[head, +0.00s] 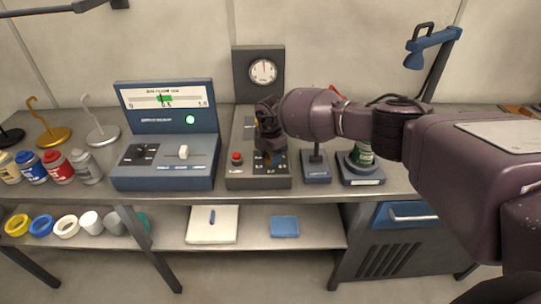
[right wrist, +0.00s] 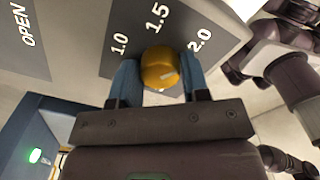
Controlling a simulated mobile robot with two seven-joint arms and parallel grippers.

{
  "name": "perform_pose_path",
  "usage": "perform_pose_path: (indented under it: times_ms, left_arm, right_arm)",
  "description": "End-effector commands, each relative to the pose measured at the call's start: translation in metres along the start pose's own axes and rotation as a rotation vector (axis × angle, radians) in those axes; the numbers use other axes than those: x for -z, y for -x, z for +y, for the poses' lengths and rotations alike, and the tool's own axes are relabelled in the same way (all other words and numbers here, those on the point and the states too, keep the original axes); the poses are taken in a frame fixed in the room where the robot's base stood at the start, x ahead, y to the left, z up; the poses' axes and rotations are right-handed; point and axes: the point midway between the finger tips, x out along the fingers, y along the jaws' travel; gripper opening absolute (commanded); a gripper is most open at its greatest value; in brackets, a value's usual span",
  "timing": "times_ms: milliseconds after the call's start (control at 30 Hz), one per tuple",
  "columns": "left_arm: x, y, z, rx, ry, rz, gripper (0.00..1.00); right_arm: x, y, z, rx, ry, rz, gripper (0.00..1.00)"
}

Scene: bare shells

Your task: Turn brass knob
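The brass knob (right wrist: 161,68) is a round golden knob on a dark scale panel (right wrist: 122,66) marked 1.0, 1.5 and 2.0, seen in the right wrist view. A short pale mark shows on its face, towards its lower right. My right gripper (right wrist: 162,82) has its two blue fingers on either side of the knob, close against it, and looks shut on it. In the head view the right gripper (head: 268,138) is over the grey control box (head: 240,172) and hides most of the knob. My left gripper is not in view.
A red button (head: 237,157) is on the same box, with a round gauge (head: 263,71) behind. A blue meter console (head: 165,178) with a green light stands left. Small blue stands (head: 316,173) are close on the right. Jars and hooks are at far left.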

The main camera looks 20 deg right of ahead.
Motion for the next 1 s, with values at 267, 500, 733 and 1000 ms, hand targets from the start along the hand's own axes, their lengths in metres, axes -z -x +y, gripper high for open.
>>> perform_pose_path:
  times_ms: [267, 500, 733, 1000]
  left_arm:
    - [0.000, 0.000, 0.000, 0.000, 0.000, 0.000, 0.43]
    - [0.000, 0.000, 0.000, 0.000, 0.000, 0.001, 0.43]
    - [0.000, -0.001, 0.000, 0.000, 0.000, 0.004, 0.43]
    - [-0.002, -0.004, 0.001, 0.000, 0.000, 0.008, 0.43]
  right_arm:
    - [0.000, 0.000, 0.000, 0.000, 0.000, 0.000, 0.65]
    - [-0.001, 0.006, 0.000, -0.001, 0.000, 0.000, 0.65]
    - [-0.001, 0.040, 0.001, -0.004, 0.001, -0.002, 0.65]
    - [-0.001, 0.086, 0.000, -0.003, 0.001, -0.001, 0.65]
